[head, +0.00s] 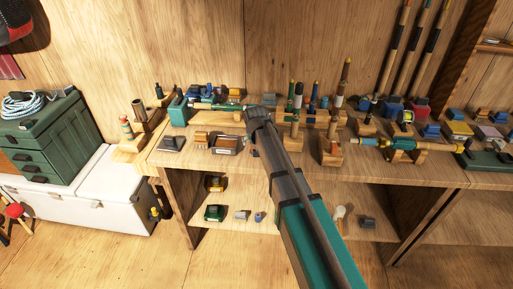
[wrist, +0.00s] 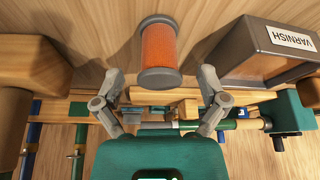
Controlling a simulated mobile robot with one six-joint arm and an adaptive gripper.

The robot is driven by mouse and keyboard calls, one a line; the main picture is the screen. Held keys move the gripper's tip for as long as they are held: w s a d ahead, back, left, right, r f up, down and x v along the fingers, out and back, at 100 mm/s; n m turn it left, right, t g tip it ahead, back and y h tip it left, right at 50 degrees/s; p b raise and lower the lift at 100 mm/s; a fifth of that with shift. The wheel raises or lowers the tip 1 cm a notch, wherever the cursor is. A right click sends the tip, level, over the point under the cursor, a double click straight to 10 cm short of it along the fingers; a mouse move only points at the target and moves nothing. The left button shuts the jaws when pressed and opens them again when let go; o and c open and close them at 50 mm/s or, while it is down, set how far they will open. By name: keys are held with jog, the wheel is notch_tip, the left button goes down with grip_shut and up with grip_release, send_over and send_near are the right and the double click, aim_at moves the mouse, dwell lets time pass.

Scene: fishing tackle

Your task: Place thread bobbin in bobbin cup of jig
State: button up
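The thread bobbin (wrist: 158,48), an orange spool with grey end caps, is at the top middle of the wrist view. My gripper (wrist: 160,76) is open, its two grey fingers spread wide. The bobbin's nearer end cap shows between the fingertips, with a gap on both sides. In the head view my arm hides the bobbin and the fingers. The jig (head: 218,107), a wooden stand with teal parts and a rod across it, is at the back of the bench. I cannot make out its bobbin cup.
A grey box labelled VARNISH (wrist: 270,50) is close to the right finger in the wrist view. A wooden block (wrist: 30,62) is at the left. Upright rod handles (head: 298,97) stand right of my arm on the crowded bench (head: 185,158).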

jog(key=c, duration=1.2)
jog(key=shift+r, duration=0.1)
jog(key=shift+c, duration=0.2)
jog(key=shift+r+p, duration=0.9)
jog(key=shift+p, duration=0.15)
jog(key=s+d+r+p, duration=0.8)
jog(key=d+r+p, duration=0.3)
jog(key=shift+s, duration=0.3)
